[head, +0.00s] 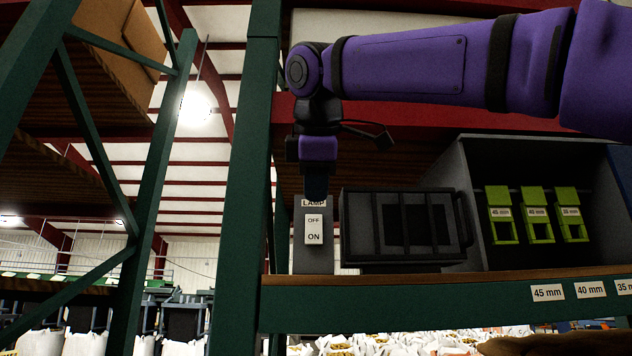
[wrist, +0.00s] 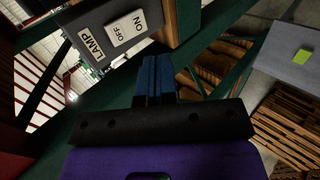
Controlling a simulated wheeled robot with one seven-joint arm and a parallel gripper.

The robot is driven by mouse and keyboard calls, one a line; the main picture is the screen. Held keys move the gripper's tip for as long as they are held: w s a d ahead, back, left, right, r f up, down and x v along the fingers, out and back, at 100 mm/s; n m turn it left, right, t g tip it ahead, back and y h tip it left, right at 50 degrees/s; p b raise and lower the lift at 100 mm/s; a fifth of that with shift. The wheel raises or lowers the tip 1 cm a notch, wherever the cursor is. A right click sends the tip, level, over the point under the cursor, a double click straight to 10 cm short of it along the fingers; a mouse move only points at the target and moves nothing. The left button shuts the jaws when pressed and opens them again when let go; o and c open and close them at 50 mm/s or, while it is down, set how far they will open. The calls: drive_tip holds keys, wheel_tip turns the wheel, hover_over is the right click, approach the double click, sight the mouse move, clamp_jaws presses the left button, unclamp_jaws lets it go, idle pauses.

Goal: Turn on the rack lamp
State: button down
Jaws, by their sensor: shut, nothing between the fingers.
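The lamp switch (head: 314,229) is a white rocker marked OFF at the top and ON at the bottom, on a grey upright box (head: 300,258) labelled LAMP. The box stands at the left end of the rack shelf. In the wrist view the rocker (wrist: 126,28) is near the top, tilted. Which side is pressed in I cannot tell. My gripper (head: 316,196) points down, its dark blue fingers in front of the LAMP label's top and above the rocker. In the wrist view the fingers (wrist: 156,66) are together and empty, just below the switch box. Contact is not visible.
A dark slatted lantern-like case (head: 362,230) stands right of the switch box. Further right, a grey open bin (head: 480,152) holds green size gauges (head: 537,212). A green rack post (head: 243,190) rises left of the switch. The shelf edge (head: 420,310) carries size labels.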

sight(314, 240)
drive_tip(key=x, duration=0.5)
drive_tip(key=w+r+x, duration=0.1)
drive_tip(key=x, duration=0.2)
drive_tip(key=shift+w+f, duration=0.25)
drive_tip(key=shift+w, duration=0.65)
drive_tip(key=shift+w+f+t, duration=0.1)
drive_tip(key=shift+w+t, duration=0.15)
drive_tip(key=shift+t, duration=0.15)
